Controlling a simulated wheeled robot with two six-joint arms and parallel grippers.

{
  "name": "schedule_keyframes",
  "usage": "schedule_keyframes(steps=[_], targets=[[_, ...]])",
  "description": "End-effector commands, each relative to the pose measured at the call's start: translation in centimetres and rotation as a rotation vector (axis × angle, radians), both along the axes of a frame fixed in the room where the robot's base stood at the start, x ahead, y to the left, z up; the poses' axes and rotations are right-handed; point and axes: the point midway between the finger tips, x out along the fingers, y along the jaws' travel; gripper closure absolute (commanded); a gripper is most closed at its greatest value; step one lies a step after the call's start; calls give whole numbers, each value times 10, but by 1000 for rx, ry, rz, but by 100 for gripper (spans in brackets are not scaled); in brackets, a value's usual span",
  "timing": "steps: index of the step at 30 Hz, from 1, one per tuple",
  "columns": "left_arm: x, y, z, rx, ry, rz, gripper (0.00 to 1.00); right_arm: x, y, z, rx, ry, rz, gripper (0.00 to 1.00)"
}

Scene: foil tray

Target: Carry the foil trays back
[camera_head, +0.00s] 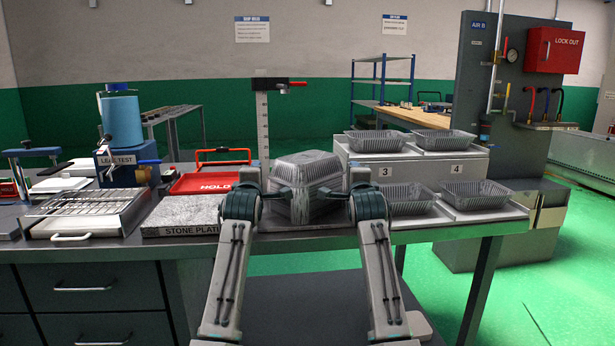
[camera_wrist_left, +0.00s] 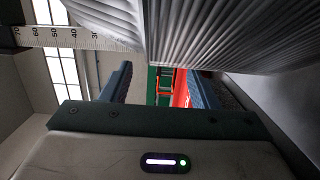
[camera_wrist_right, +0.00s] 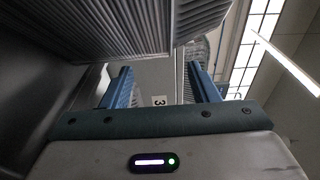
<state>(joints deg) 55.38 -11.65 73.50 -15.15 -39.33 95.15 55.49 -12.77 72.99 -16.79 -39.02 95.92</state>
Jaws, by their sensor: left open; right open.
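A silvery ridged foil tray piece (camera_head: 307,166) stands at the middle of the bench, with more ridged foil (camera_head: 312,206) below it. I cannot tell whether these are stacked trays or one. My left gripper (camera_head: 281,190) is open at its left side and my right gripper (camera_head: 346,189) is open at its right side. In the left wrist view the ridged foil (camera_wrist_left: 235,35) fills the top, and nothing lies between the fingers. The right wrist view also shows ridged foil (camera_wrist_right: 110,30) above empty fingers. Several more foil trays (camera_head: 375,141) sit upright on the numbered stand at the right.
The numbered stand (camera_head: 412,171) has two levels, with labels 3 and 4 showing. A height gauge (camera_head: 262,120) rises behind the central foil. The stone plate (camera_head: 185,217), red HOLD tray (camera_head: 203,184) and wire rack (camera_head: 88,204) are at the left.

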Motion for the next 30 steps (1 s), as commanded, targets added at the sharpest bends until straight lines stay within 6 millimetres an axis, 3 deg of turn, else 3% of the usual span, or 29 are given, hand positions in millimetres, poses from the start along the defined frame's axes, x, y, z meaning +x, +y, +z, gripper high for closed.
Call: schedule_keyframes(steps=[3,30], targets=[[9,-4,0,-1,0,-1,45,9,1,0,-1,1,0,45],[7,-24,1,-5,-2,-4,45,7,14,1,5,-2,5,45]])
